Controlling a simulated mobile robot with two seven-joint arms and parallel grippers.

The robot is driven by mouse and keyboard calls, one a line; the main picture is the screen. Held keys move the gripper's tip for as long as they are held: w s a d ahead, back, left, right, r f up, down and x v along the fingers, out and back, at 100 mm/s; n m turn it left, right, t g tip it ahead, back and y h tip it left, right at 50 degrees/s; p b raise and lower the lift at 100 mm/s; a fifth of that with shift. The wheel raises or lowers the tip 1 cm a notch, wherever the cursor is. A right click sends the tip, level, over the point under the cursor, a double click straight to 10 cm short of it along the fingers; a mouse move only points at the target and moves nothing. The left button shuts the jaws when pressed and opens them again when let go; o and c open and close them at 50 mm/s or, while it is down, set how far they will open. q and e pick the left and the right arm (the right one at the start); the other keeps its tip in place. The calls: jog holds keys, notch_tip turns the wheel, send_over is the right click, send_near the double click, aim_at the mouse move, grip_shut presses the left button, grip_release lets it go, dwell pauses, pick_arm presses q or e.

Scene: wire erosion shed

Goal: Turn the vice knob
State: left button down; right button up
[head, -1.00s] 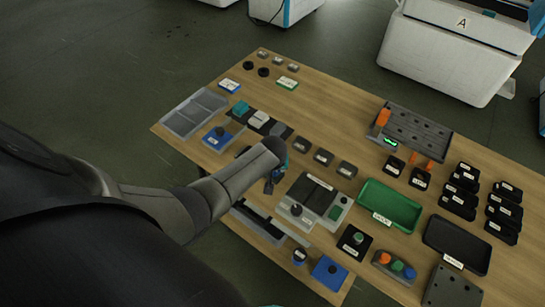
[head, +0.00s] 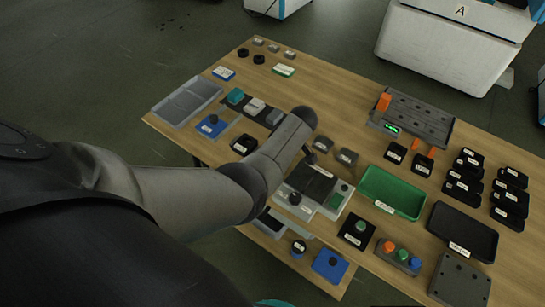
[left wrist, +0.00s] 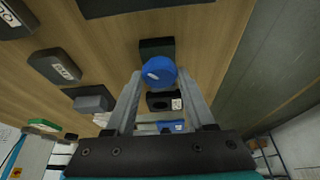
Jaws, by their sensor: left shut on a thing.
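In the left wrist view a round blue knob (left wrist: 158,72) with a pale mark sits between the fingertips of my left gripper (left wrist: 160,80). The fingers are shut on it from both sides. A dark block (left wrist: 157,47) shows just behind the knob. In the head view my left arm comes in from the left over the table, and its end link covers the gripper and the held knob. I cannot tell from the label which fixture the knob belongs to. My right gripper is in neither view.
The wooden table (head: 330,85) is crowded. Several labelled black blocks (head: 508,200) stand at right.

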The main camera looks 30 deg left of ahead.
pick_arm(q)
jog(key=n+b, duration=0.1)
jog(key=n, duration=0.1)
jog(key=n+g+b, duration=0.1)
jog(key=b, duration=0.1)
jog(key=n+g+b, duration=0.1)
jog(key=n+b, duration=0.1)
jog(key=shift+w+f+n+h, duration=0.2)
jog(key=shift+w+n+h, duration=0.1)
jog(key=shift+a+r+n+g+h+b, duration=0.15)
jog(key=shift+n+g+b, duration=0.15)
jog(key=shift+n+b, duration=0.7)
jog(key=shift+d+n+g+h+b, duration=0.15)
jog(key=shift+n+g+b, duration=0.15)
jog(key=shift+n+b, duration=0.65)
jog(key=shift+a, duration=0.15)
jog(key=shift+c, duration=1.3)
grip_release()
jog(key=shift+w, duration=0.1)
jog(key=shift+r, duration=0.1)
jog(key=p+v, duration=0.1)
jog(key=v, duration=1.4)
jog(key=shift+p, duration=0.4)
jog(key=shift+w, duration=0.1)
